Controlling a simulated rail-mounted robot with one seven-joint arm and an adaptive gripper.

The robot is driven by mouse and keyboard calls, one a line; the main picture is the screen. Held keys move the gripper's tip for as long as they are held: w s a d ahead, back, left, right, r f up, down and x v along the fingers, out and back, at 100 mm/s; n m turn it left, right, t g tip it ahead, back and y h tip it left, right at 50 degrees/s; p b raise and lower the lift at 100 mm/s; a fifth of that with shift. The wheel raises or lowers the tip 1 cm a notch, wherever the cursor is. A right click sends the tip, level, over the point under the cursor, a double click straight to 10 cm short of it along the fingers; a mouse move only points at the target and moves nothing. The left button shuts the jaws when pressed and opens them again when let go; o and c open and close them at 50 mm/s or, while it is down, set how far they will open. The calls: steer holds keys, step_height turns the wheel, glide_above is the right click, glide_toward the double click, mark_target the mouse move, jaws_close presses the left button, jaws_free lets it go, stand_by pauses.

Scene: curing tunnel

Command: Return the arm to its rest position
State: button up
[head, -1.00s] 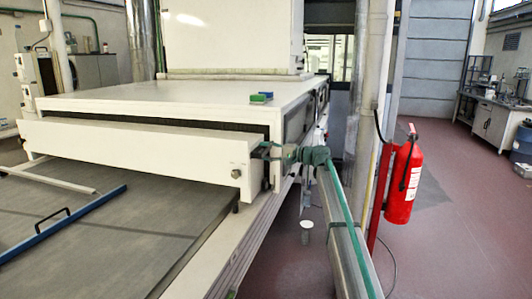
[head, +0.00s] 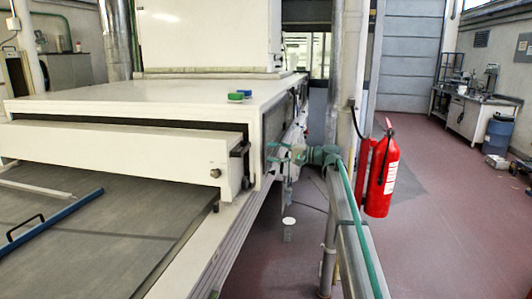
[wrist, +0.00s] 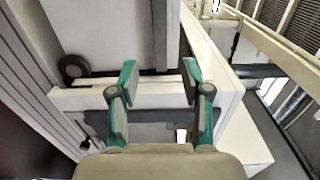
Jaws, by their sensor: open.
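My gripper (wrist: 157,78) shows in the wrist view with its two teal fingers spread apart. Nothing is held between them. Beyond the fingers is a white machine beam (wrist: 75,97) with a dark round part (wrist: 73,67) near its left end. The gap between the fingers and the beam cannot be judged. I cannot clearly make out my gripper in the head view.
The white curing tunnel (head: 130,95) fills the left, with a grey belt (head: 110,210) in front. A red extinguisher (head: 382,180) hangs right of a metal post. The red floor (head: 450,230) at right is open.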

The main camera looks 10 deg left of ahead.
steer(key=shift+d, duration=0.1)
stand_by(0.3)
steer(key=s+d+f+h, duration=0.2)
steer(key=s+f, duration=0.1)
steer(key=f, duration=0.7)
steer(key=s+d+f+h, duration=0.1)
steer(key=s+f+h, duration=0.2)
steer(key=f, duration=0.6)
steer(key=s+d+f+h, duration=0.2)
steer(key=s+f, duration=0.2)
steer(key=f, duration=0.6)
steer(key=s+d+f+g+h+p, duration=0.1)
steer(key=s+d+f+h, duration=0.3)
steer(key=s+f, duration=0.9)
steer(key=s+d+f+g+h+p, duration=0.15)
steer(key=s+d+f, duration=0.45)
steer(key=s+f, duration=0.8)
steer(key=s+d+f+g+h, duration=0.1)
steer(key=s+d+f+g, duration=0.1)
steer(key=s, duration=1.2)
steer(key=s+d+f+n+g+h+p, duration=0.1)
steer(key=s+d+f, duration=0.4)
steer(key=s, duration=0.9)
steer(key=s+d+f+g+h+p, duration=0.1)
steer(key=s+d+f+g+h, duration=0.2)
steer(key=s, duration=1.1)
step_height(320, 180, down, 3)
steer(key=shift+d, duration=0.2)
steer(key=shift+g, duration=0.25)
